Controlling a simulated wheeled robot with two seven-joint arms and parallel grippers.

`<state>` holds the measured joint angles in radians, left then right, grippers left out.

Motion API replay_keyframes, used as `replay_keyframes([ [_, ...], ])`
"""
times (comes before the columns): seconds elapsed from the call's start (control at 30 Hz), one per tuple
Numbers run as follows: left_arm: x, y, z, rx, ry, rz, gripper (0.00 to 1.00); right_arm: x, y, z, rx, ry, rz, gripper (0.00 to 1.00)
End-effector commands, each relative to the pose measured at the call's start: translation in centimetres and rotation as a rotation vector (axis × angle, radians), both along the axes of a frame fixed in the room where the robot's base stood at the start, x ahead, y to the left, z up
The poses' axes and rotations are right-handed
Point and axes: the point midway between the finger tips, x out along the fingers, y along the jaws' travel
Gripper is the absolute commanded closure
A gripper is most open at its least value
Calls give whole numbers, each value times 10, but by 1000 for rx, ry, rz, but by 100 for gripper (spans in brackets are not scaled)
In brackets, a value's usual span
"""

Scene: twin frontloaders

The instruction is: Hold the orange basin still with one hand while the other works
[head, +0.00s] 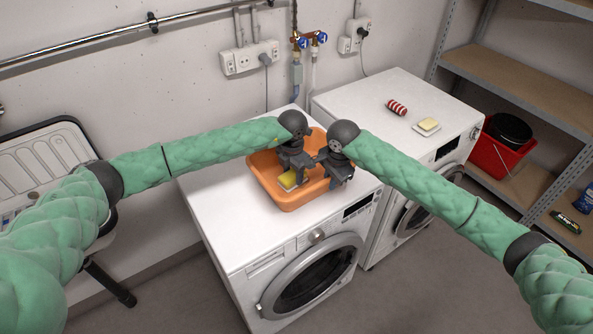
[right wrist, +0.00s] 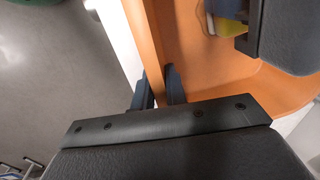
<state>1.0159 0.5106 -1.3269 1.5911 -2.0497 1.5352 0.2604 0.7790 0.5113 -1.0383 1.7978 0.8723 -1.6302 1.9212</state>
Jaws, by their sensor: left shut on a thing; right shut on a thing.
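The orange basin (head: 262,172) sits on top of the left white washing machine. My right gripper (head: 337,182) is at the basin's right side. In the right wrist view its dark fingertips (right wrist: 160,88) sit on either side of the orange basin wall (right wrist: 153,45), shut on it. My left gripper (head: 298,177) reaches down inside the basin and is shut on a small yellow block (head: 289,180) with a pale lower part. The block also shows at the top of the right wrist view (right wrist: 228,27), partly hidden by a dark gripper part.
The second washing machine (head: 375,88) stands to the right, with a red-striped roll (head: 396,108) and a yellow bar on a white dish (head: 427,129) on top. A red bucket (head: 492,160) stands on the shelving. The front left of the first machine's top is clear.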

Motion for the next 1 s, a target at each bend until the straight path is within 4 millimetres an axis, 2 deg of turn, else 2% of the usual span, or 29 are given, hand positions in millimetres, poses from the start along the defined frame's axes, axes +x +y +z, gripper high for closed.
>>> replay_keyframes([
  [0.33, 20, -28, -1, -1, 1, -2, 72, 0, 0, 0, 0, 0, 0, 100],
  [0.73, -5, 4, -1, 0, 0, -1, 72, 0, 0, 0, 0, 0, 0, 100],
  [1.0, 12, -17, -1, 0, 0, -2, 72, 0, 0, 0, 0, 0, 0, 100],
])
